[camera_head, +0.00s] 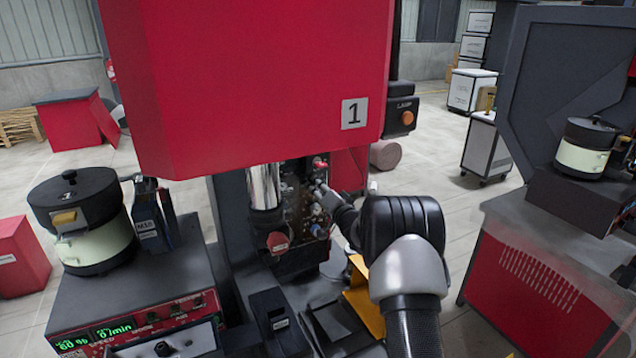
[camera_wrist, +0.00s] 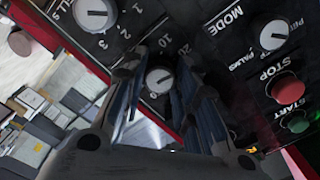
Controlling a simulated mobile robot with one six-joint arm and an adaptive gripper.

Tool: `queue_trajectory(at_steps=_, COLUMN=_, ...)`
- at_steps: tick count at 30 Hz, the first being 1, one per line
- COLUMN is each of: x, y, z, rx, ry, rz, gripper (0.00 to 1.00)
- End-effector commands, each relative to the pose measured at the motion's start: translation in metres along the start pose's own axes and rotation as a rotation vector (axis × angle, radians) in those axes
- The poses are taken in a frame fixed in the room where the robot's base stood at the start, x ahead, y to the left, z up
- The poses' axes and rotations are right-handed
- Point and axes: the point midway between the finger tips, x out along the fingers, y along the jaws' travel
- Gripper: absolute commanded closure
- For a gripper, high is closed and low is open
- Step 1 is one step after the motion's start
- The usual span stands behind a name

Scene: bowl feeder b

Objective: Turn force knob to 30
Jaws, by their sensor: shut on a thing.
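The force knob (camera_wrist: 159,79) is a small round light-grey knob with a white face on the black panel in the wrist view. The scale numbers 10 and 20 show beside and above it; its own pointer is too small to read surely. My gripper (camera_wrist: 158,72) has one finger on each side of the knob and is shut on it. In the head view my gripper (camera_head: 327,197) reaches the control panel (camera_head: 300,215) under the red press housing (camera_head: 250,80); the knob cannot be made out there.
In the wrist view a numbered knob (camera_wrist: 95,13) lies at the upper left. A mode knob (camera_wrist: 269,33), a red stop button (camera_wrist: 285,88) and a green start button (camera_wrist: 294,122) lie to the right. In the head view a bowl feeder (camera_head: 85,220) stands at the left.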

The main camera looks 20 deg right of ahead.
Motion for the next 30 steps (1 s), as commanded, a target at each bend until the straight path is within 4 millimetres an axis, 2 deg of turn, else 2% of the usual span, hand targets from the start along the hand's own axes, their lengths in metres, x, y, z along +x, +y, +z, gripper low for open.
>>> queue_trajectory(at_steps=15, x=0.0001, y=-0.0017, z=-0.0008, rx=0.445, ry=0.000, rz=0.001, gripper=0.96)
queue_trajectory(at_steps=21, x=0.0001, y=-0.0011, z=-0.0004, rx=0.553, ry=0.000, rz=0.001, gripper=0.96)
queue_trajectory(at_steps=30, x=0.0000, y=-0.0007, z=0.0000, rx=0.626, ry=0.000, rz=0.000, gripper=0.96)
